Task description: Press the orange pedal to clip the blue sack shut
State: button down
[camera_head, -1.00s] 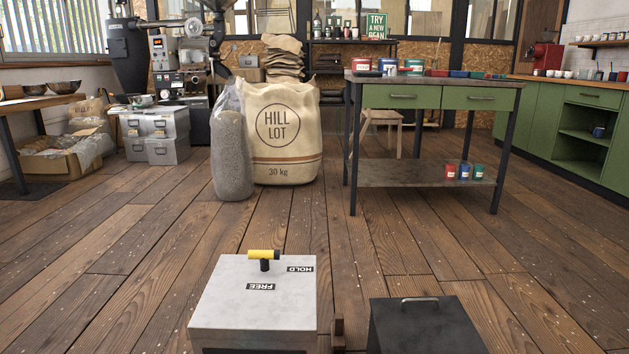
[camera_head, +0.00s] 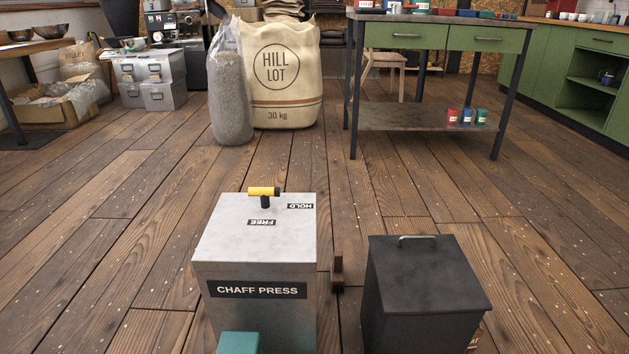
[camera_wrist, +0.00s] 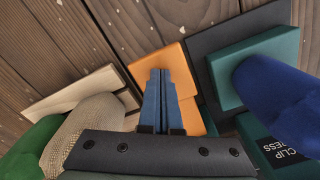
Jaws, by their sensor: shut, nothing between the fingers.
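In the wrist view the orange pedal (camera_wrist: 180,58) lies below my gripper (camera_wrist: 160,73), whose two blue-grey fingers are closed together with nothing between them. The fingertips overlap the pedal; I cannot tell whether they touch it. A rounded blue thing (camera_wrist: 280,95), possibly the blue sack, is cut off at the right edge. Beside it a teal panel carries a partly hidden label (camera_wrist: 285,150) reading "CLIP" and part of "PRESS". The sack's mouth does not show. Neither the orange pedal nor my gripper shows in the head view.
A teal block (camera_wrist: 225,80) sits on a dark plate right of the orange pedal. A tan sack (camera_wrist: 85,130) and a green shape (camera_wrist: 30,150) are at left. In the head view stand a chaff press (camera_head: 257,250) and a black lidded bin (camera_head: 425,285); open wooden floor lies beyond them.

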jog(key=shift+f+b, duration=0.45)
jog(key=shift+f, duration=0.5)
jog(key=shift+f+b, duration=0.55)
jog(key=shift+f, duration=0.45)
jog(key=shift+s, duration=0.1)
notch_tip(320, 180, up, 9)
jog(key=p, duration=1)
jog(key=shift+r, duration=0.15)
